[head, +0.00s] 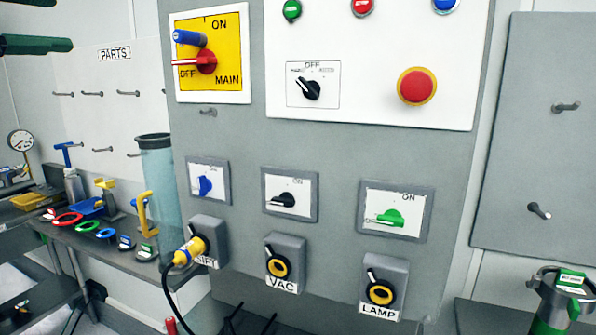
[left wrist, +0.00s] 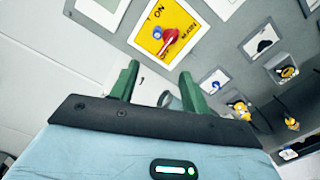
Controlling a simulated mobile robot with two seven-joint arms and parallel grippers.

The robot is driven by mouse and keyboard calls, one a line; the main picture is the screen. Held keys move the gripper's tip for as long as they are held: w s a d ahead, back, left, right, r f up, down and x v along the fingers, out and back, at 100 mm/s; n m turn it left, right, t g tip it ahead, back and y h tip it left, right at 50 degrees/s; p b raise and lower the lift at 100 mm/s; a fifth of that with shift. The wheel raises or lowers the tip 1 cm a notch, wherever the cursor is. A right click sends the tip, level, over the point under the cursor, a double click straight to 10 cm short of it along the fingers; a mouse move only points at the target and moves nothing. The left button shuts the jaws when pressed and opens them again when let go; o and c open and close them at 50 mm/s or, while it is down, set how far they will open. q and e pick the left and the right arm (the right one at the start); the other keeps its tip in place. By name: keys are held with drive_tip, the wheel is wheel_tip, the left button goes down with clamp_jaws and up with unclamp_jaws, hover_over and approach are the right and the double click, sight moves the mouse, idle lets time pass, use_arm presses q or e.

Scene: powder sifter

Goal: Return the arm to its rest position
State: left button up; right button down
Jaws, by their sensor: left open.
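My left gripper (head: 64,24) shows at the top left corner of the head view as two dark green fingers. It is open and empty, apart from the control panel (head: 330,145). In the left wrist view, my left gripper (left wrist: 158,72) has its fingers spread with nothing held between them. The yellow main switch plate (left wrist: 165,30) lies beyond the fingertips there. The main switch (head: 205,62) has a red handle pointing left towards OFF, with a blue part above it. My right gripper is in neither view.
A yellow plug (head: 190,250) with a black cable sits in the SIFT socket. The VAC socket (head: 279,268) and LAMP socket (head: 380,293) are empty. A red emergency button (head: 416,87) protrudes.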

use_arm(q)
drive_tip(key=w+d+f+n+g+h, duration=0.25)
drive_tip(key=d+f+g+h, duration=0.35)
drive_tip(key=f, duration=0.5)
drive_tip(key=w+d+f+n+g+h, duration=0.1)
drive_tip(key=w+d+f+g+h, duration=0.2)
drive_tip(key=d+f, duration=0.6)
wheel_tip(320, 180, down, 23)
drive_tip(key=a+n+t+y, duration=0.15)
drive_tip(key=n+t, duration=0.85)
drive_tip(key=n, duration=1.3)
drive_tip(key=s+a+f+n+y, duration=0.1)
drive_tip(key=s+f+n+y, duration=0.25)
drive_tip(key=f+n, duration=0.35)
drive_tip(key=s+a+f+n+y, duration=0.15)
drive_tip(key=f+n+y, duration=0.25)
drive_tip(key=f, duration=0.5)
drive_tip(key=s+a+f+n+y, duration=0.1)
drive_tip(key=s+f+n+y, duration=0.25)
drive_tip(key=f+n, duration=0.35)
drive_tip(key=s+f+n+g+y, duration=0.2)
drive_tip(key=s+f+n+g, duration=0.5)
drive_tip(key=s+f, duration=1)
drive_tip(key=s+d+g, duration=0.1)
drive_tip(key=s, duration=0.2)
drive_tip(key=shift+f, duration=0.35)
